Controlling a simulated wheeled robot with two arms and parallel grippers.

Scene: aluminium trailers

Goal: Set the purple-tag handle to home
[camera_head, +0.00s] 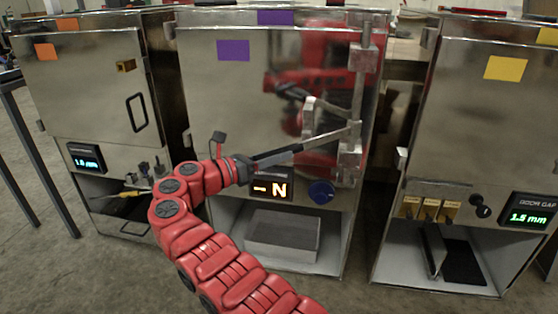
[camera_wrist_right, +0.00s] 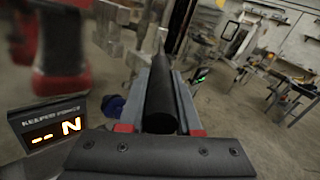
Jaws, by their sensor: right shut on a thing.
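The purple tag (camera_head: 233,50) is on the door of the middle metal cabinet (camera_head: 215,95). The handle (camera_head: 332,137) is a bare metal lever with a dark grip. It slants up to the right from my gripper to a vertical bar on the door's right side. My right gripper (camera_head: 279,155) is shut on the dark grip. In the right wrist view the black round grip (camera_wrist_right: 160,100) lies lengthwise between the grey fingers, which hide part of it. My left gripper is not in view.
Below the lever are a lit display (camera_head: 271,188) reading "– N" and a blue knob (camera_head: 321,192). An orange-tagged cabinet (camera_head: 85,90) stands left and a yellow-tagged one (camera_head: 480,115) right. The shiny door mirrors my red arm.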

